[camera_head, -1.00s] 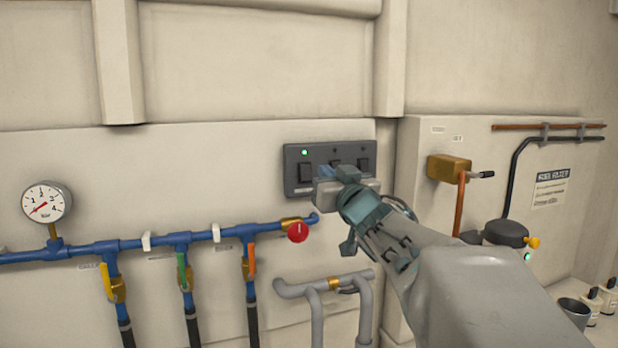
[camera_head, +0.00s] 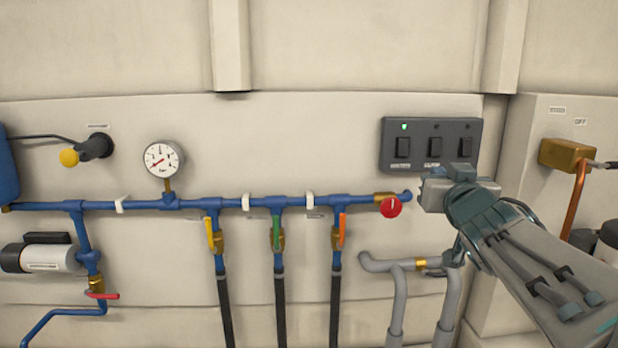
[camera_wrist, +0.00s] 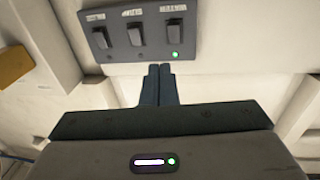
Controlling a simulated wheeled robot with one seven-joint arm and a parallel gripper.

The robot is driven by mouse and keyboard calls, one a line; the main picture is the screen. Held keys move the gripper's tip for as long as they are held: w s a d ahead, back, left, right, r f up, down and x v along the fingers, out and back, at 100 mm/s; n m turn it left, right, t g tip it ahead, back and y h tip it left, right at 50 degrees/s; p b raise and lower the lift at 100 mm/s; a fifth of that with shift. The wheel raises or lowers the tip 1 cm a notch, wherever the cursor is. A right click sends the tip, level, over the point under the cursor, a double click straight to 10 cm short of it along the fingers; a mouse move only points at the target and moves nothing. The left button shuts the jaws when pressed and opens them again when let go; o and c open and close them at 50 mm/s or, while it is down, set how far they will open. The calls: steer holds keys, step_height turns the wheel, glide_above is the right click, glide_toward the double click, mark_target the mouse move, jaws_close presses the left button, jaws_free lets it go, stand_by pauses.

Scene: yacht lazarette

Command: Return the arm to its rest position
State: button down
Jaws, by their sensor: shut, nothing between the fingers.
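My gripper (camera_head: 432,192) is in front of the wall at the right in the head view, just below the dark switch panel (camera_head: 391,158) and right of the red round knob (camera_head: 391,207). In the wrist view its two dark fingers (camera_wrist: 159,84) are together, with nothing between them. They point toward the same switch panel (camera_wrist: 138,32), with a visible gap. The panel has three rocker switches and one lit green lamp. My arm reaches in from the lower right and hides part of the wall and pipes behind it.
A blue pipe (camera_head: 325,201) runs along the wall with yellow, green and orange valve handles. A gauge (camera_head: 163,160) stands above it. Grey pipes (camera_head: 400,264) are below my gripper. A brass valve block (camera_head: 566,154) is at right. The wall above the panel is clear.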

steer(key=s+a+f+g+y, duration=0.1)
steer(key=s+a+f+g, duration=0.3)
steer(key=s+f, duration=0.3)
steer(key=s+a+f+n+g, duration=0.1)
steer(key=s+a+f+g, duration=0.3)
steer(key=s+f, duration=0.3)
steer(key=s+a+f+g+y, duration=0.1)
steer(key=s+a+f+g, duration=0.3)
steer(key=f, duration=1)
steer(key=s+g, duration=0.2)
steer(key=s, duration=0.1)
steer(key=shift+a+f+n+g+y, duration=0.2)
steer(key=shift+f+n+g+y, duration=0.1)
steer(key=shift+n, duration=0.1)
